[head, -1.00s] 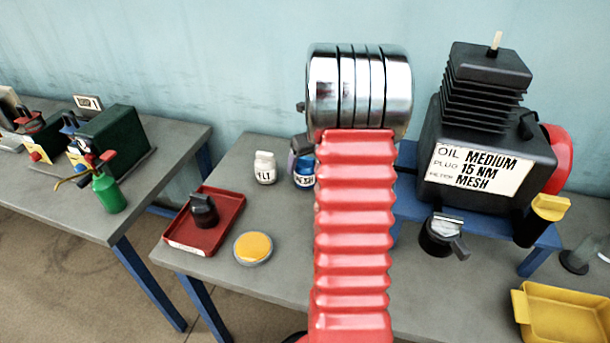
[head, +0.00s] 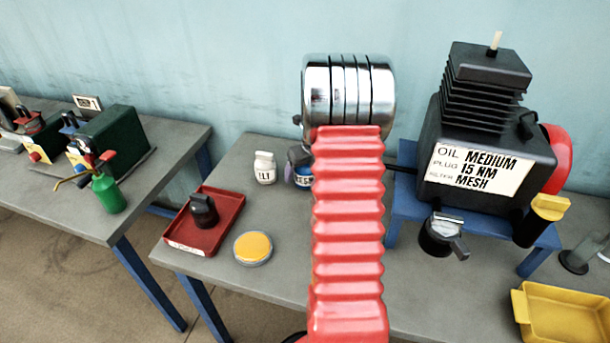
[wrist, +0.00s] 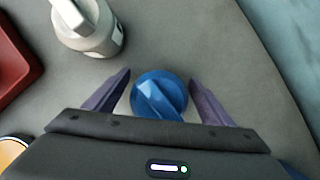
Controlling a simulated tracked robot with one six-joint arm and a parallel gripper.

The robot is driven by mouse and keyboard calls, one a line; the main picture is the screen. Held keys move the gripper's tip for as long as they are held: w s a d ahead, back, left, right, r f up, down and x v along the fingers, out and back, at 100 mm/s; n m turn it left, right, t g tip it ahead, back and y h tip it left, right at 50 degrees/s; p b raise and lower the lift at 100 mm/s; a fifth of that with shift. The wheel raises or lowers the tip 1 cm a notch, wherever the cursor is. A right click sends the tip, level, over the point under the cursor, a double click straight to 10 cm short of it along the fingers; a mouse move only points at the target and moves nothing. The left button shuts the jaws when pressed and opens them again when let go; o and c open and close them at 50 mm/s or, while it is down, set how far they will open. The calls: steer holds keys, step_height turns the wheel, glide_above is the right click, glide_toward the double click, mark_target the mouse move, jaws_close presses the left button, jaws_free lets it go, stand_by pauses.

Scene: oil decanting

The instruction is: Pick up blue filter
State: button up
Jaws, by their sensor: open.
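The blue filter (wrist: 160,95) stands on the grey table, its ridged blue top facing the wrist camera. My gripper (wrist: 160,77) is open, with one purple finger on each side of the filter. In the wrist view small gaps seem to show between the fingers and the filter; I cannot tell whether either touches. In the head view the filter (head: 303,182) is mostly hidden behind my red arm, with only a bit of its blue, labelled side showing.
A white capped jar (head: 265,168) stands close left of the filter. Left of that are a red tray (head: 228,207) holding a dark part, and a round yellow-topped tin (head: 253,247). A black machine (head: 480,150) on a blue stand is to the right, with a yellow tray (head: 565,318) in front.

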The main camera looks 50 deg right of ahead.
steer(key=shift+c, duration=0.6)
steer(key=c, duration=1.2)
step_height(320, 180, up, 10)
steer(key=shift+r, duration=0.1)
stand_by(0.3)
